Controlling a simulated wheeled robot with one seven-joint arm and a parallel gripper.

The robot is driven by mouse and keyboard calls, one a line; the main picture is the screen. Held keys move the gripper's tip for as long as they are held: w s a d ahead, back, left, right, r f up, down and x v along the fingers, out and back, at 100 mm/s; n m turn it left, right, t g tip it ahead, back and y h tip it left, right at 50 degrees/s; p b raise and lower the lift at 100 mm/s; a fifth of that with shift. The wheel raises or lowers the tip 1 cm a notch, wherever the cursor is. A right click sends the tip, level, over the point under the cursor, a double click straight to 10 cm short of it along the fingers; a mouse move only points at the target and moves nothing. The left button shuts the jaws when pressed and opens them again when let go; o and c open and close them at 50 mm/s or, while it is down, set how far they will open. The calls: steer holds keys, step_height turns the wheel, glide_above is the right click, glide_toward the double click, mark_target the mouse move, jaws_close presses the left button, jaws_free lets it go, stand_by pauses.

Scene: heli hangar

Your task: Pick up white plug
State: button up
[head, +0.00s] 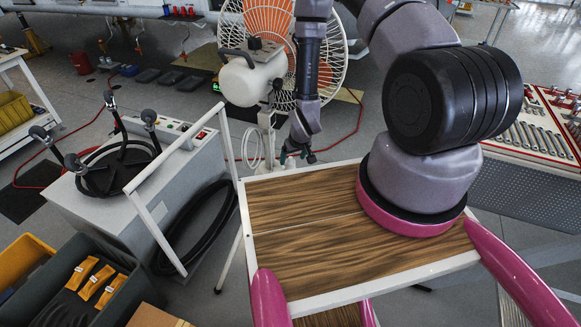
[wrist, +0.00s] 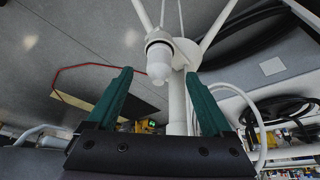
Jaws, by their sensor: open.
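A white, round-ended piece that looks like the white plug (wrist: 158,62) sits in a grey collar at the end of a white fitting in the wrist view. A white pole (wrist: 177,105) stands beside it. My gripper (wrist: 158,80) has its two green fingers spread apart, with the white piece between and beyond their tips and nothing held. I cannot tell the exact gap to it. In the head view my gripper (head: 297,155) points down beside a white post (head: 267,135) behind the wooden-topped cart. The plug itself is not clear there.
A white hose (wrist: 252,112) loops at the right in the wrist view. A large caged fan (head: 335,60) and a white tank (head: 250,80) stand near my arm. The wood-topped cart (head: 310,225) and a grey machine with a white handle (head: 160,200) are close by.

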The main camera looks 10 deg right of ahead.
mark_target(291, 159)
steer(key=x, duration=0.5)
steer(key=shift+w, duration=0.3)
jaws_close()
